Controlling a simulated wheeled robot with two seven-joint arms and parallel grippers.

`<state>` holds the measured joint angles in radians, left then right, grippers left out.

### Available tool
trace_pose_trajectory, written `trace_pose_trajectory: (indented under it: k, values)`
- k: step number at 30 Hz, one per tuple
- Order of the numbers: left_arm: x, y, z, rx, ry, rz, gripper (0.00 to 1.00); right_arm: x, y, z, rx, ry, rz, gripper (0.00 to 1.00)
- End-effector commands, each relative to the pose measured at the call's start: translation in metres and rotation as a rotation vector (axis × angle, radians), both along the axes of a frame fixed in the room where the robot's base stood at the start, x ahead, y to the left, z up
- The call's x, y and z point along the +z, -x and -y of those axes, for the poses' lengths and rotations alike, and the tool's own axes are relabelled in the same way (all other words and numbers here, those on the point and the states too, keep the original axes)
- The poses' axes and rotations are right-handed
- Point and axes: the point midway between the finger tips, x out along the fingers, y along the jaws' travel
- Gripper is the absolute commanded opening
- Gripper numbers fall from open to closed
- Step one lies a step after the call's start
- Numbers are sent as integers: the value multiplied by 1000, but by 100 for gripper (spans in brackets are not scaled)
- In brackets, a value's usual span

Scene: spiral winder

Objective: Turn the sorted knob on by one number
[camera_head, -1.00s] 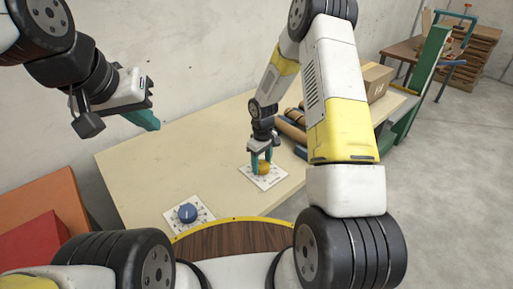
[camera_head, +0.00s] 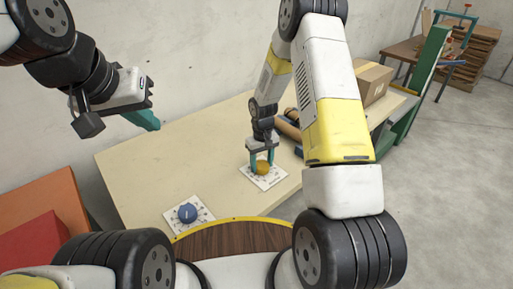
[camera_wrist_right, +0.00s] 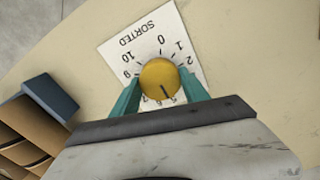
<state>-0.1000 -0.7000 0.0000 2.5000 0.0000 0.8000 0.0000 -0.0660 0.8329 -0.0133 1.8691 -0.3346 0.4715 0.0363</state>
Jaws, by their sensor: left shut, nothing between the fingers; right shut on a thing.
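The yellow knob (camera_head: 263,168) stands on a white dial card (camera_head: 272,181) on the table. In the right wrist view the knob (camera_wrist_right: 159,77) sits on the card (camera_wrist_right: 150,36) marked SORTED, numbered from 0 to 10 around it. Its dark pointer line points to the lower right, close to the 5. My right gripper (camera_head: 262,160) is shut on this knob, one teal finger on each side; the fingers hide part of the numbers. A blue knob (camera_head: 187,213) sits on a second card at the table's front left. My left gripper (camera_head: 143,119) is shut and empty above the table's left side.
Orange and red panels (camera_head: 42,212) stand at the left. The middle of the table (camera_head: 185,150) is clear.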

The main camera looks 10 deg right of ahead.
Motion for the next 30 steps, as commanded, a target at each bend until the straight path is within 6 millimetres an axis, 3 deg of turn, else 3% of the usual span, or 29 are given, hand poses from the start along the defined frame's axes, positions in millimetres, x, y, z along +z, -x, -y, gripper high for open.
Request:
trace_pose_trajectory:
  k: [2, 3, 6, 17, 30]
  values:
    - [0, 0, 0, 0, 0, 0, 0, 1, 0, 0, 0, 1, 1, 12]
    - [0, 0, 0, 0, 0, 0, 0, 1, 0, 0, 1, 1, 1, 55]
    - [0, 0, 0, 0, 0, 0, 0, 0, 0, 0, 1, 1, 1, 74]
    - [0, 0, 0, 0, 0, 0, 0, 3, 0, 0, 1, 0, 1, 75]
    - [0, 0, 0, 0, 0, 0, 0, 68, -1, 0, 0, 0, 3, 75]
